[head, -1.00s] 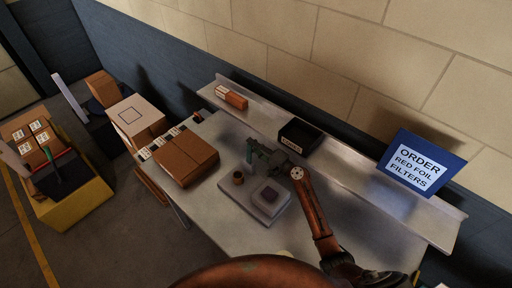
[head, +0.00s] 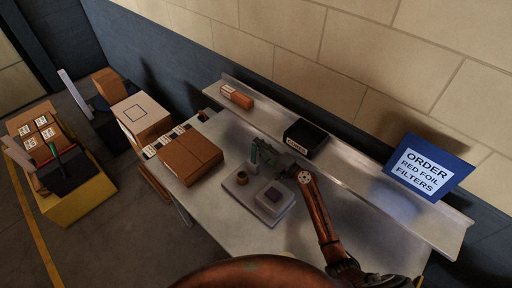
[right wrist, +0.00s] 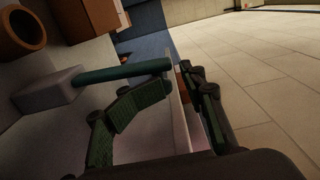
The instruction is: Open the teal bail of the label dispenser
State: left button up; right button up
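My right gripper (head: 262,152) is at the dispenser's back edge. In the right wrist view its green-padded fingers (right wrist: 176,78) are apart, with the bar's free end near the gap between their tips. I cannot tell whether they touch it. My left gripper is out of view.
A brown carton (head: 192,158) lies left of the dispenser. A blue order sign (head: 427,166) stands at right. The bench front is clear.

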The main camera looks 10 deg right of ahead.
jog(key=v, duration=1)
jog(key=shift+s+d+f, duration=0.15)
jog(key=shift+s+f, duration=0.1)
jog(key=shift+s, duration=0.05)
